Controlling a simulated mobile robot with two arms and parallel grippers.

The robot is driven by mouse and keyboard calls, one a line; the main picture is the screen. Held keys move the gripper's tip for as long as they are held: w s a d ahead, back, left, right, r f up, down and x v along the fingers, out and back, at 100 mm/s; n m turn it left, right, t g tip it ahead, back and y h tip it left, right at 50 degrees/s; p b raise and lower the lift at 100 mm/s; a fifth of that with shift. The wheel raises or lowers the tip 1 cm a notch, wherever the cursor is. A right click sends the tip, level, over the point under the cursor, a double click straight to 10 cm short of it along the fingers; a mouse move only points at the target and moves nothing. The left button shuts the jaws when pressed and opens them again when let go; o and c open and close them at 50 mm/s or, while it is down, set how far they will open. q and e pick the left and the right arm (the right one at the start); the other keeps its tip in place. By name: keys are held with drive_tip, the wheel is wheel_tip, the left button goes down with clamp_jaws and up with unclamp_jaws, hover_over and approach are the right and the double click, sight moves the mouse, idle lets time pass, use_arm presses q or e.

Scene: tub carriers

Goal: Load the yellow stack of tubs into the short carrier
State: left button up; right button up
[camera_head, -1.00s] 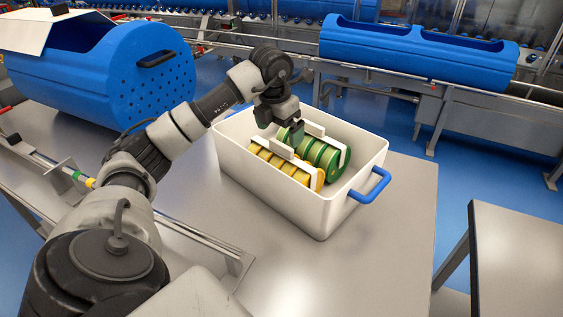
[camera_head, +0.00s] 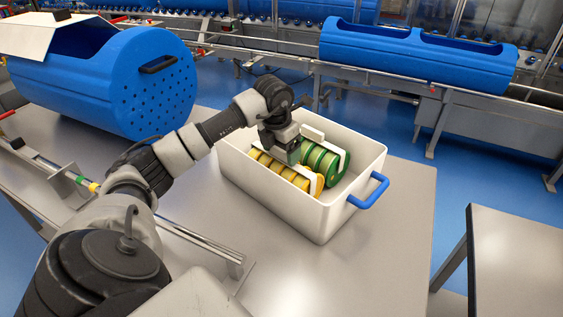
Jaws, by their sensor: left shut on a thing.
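The yellow stack of tubs (camera_head: 305,182) lies on its side in a white bin (camera_head: 290,212) on the table, beside a green stack (camera_head: 326,162). My left gripper (camera_head: 288,158) reaches down into the bin from above and is shut on the yellow stack, at its upper middle. The gripper hides the fingertips' contact and part of both stacks. A blue drum-like carrier (camera_head: 140,90), shorter than the one behind, lies on its side at the left, its top open and a perforated end facing right. My right gripper is out of view.
The bin has a blue handle (camera_head: 369,191) on its right end. A longer blue carrier (camera_head: 415,58) with two openings lies on the conveyor behind. The table (camera_head: 395,240) is clear right of the bin. Another table (camera_head: 515,255) stands at the lower right.

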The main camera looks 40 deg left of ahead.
use_arm(q)
drive_tip(key=c, duration=0.7)
drive_tip(key=shift+r, duration=0.2)
drive_tip(key=shift+c, duration=0.4)
drive_tip(key=shift+w+a, duration=0.1)
wheel_tip(320, 180, up, 18)
drive_tip(key=shift+f, duration=0.15)
